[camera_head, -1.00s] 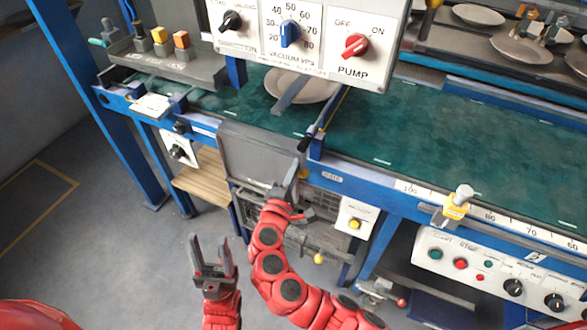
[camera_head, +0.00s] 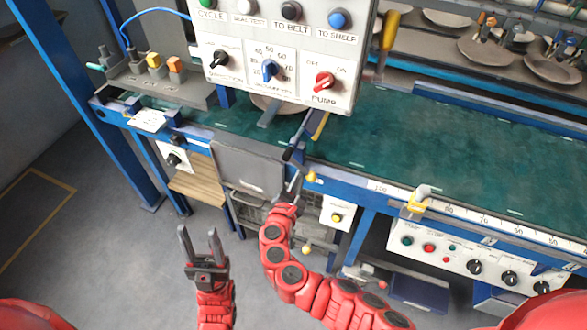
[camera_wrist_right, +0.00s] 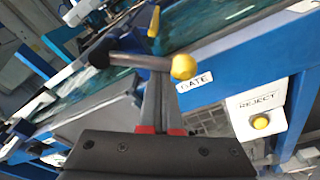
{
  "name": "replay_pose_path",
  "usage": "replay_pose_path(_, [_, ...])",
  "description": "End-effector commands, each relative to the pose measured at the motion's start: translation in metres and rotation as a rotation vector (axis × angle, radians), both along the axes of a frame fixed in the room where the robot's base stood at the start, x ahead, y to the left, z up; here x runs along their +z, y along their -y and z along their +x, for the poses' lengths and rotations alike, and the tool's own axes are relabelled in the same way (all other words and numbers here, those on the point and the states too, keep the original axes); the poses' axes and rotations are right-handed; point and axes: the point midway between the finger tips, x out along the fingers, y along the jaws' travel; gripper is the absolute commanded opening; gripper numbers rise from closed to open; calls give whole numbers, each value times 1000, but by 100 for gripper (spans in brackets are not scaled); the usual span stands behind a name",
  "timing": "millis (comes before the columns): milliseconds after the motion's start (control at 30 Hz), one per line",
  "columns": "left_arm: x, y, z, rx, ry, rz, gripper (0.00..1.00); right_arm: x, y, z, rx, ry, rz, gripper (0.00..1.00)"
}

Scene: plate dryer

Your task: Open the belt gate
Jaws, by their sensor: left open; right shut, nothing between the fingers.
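In the head view the yellow ball (camera_head: 311,176) sits at the blue front rail, near a yellowish gate plate (camera_head: 319,124) on the belt's edge. My right gripper (camera_head: 294,183) is shut and empty just left of the ball. Its fingertips (camera_wrist_right: 158,82) reach up to the lever between its black end and the ball; contact cannot be told. My left gripper (camera_head: 199,236) is open and empty, low over the floor.
The green belt (camera_head: 430,150) runs rightward, with a plate partly hidden behind the control box (camera_head: 285,55). A grey panel (camera_head: 248,170) stands left of my right gripper. The reject button (camera_head: 336,217) and a control panel (camera_head: 460,258) are on the right. Floor at left is clear.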

Motion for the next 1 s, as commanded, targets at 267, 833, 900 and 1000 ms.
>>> replay_pose_path(267, [49, 0, 0, 0, 0, 0, 50, 21, 11, -5, 1, -102, -240, 0])
replay_pose_path(833, [86, 0, 0, 0, 0, 0, 50, 36, 20, -9, 2, -205, -480, 0])
replay_pose_path(900, [87, 0, 0, 0, 0, 0, 50, 37, 21, -9, 2, -204, -479, 0])
replay_pose_path(1000, [88, 0, 0, 0, 0, 0, 50, 38, 21, -9, 2, -205, -478, 0])
